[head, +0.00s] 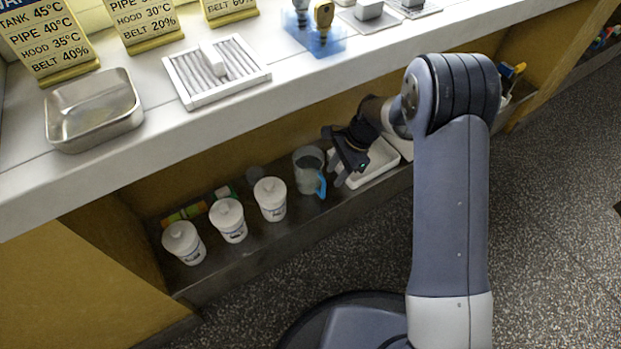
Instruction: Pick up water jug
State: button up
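The water jug (305,163) is a grey, see-through jug with a blue handle on its right side. It stands upright on the lower shelf, right of the white lidded tubs. My gripper (336,171) is just right of the jug, close to the handle. Its two dark fingers look spread with a gap between them, and nothing shows in them. Whether a finger touches the handle cannot be told from this view.
Several white lidded tubs (228,220) stand left of the jug. A white tray (377,160) lies right of it, partly behind my gripper. The counter (300,95) overhangs the shelf (275,240) and carries a metal pan (92,108). The floor in front is clear.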

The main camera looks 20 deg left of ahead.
aim_at(325, 186)
jog(key=b+x, duration=0.3)
jog(key=x, duration=0.4)
jog(key=shift+a, duration=0.1)
jog(key=shift+r, duration=0.1)
grip_shut()
dwell(1.2)
